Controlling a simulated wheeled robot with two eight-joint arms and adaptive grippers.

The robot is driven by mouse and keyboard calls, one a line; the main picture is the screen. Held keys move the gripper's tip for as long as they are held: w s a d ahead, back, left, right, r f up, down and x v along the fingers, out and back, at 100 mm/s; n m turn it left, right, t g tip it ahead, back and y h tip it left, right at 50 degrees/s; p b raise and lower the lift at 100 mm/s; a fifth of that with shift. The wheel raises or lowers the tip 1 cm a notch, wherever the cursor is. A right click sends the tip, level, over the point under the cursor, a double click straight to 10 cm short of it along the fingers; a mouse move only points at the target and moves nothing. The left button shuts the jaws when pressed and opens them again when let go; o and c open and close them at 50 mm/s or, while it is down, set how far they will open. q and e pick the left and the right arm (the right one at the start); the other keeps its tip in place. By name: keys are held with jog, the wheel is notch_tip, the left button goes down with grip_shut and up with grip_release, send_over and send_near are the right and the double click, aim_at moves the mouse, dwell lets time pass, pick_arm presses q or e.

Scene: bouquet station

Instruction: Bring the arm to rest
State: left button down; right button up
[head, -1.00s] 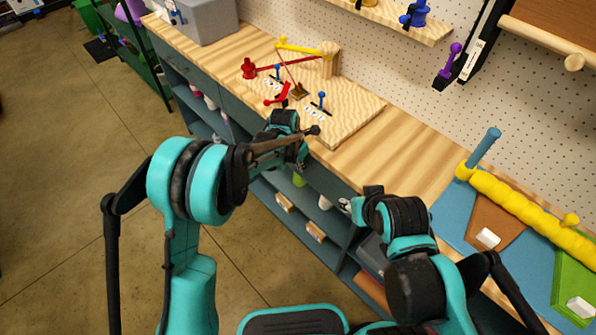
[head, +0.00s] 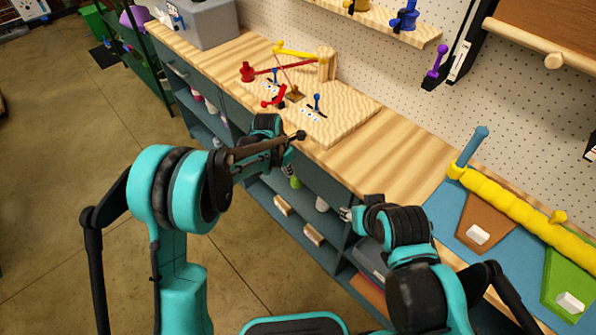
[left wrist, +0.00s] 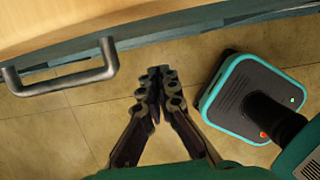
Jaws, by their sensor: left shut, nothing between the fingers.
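My left arm, teal and black, reaches forward beside the front of the workbench (head: 352,158) in the head view. My left gripper (head: 288,165) is small and partly hidden there, just off the bench edge. In the left wrist view my left gripper (left wrist: 160,72) points over the floor, its dark fingers together with nothing between them. My right arm is folded at the lower right of the head view. Only a small part of my right gripper (head: 347,213) shows, in front of the bench, and its fingers cannot be made out.
A wooden board (head: 345,122) with coloured levers lies on the bench. A grey bin (head: 205,25) stands at its far end. A blue mat (head: 440,205) with a yellow roll (head: 520,210) is at the right. A drawer handle (left wrist: 65,78) is near my left gripper. Floor at left is clear.

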pick_arm(q)
jog(key=w+p+v, duration=0.1)
jog(key=p+v, duration=0.2)
jog(key=v, duration=0.5)
jog(key=shift+s+a+r, duration=0.2)
jog(key=shift+s+r, duration=0.1)
jog(key=shift+r, duration=0.05)
pick_arm(e)
jog(key=r, duration=0.3)
jog(key=shift+w+a+r, duration=0.15)
jog(key=shift+w+r, duration=0.15)
jog(key=shift+w, duration=0.1)
pick_arm(q)
jog(key=s+a+r+m+t, duration=0.3)
jog(key=s+a+r+m, duration=0.9)
jog(key=m, duration=0.1)
jog(key=s+a+m+t+y, duration=0.1)
jog(key=s+a+m, duration=0.2)
jog(key=s+m, duration=0.3)
jog(key=s+a+f+m+t+y, duration=0.1)
jog(key=s+a+m, duration=0.3)
jog(key=s+m, duration=0.2)
jog(key=shift+m, duration=0.3)
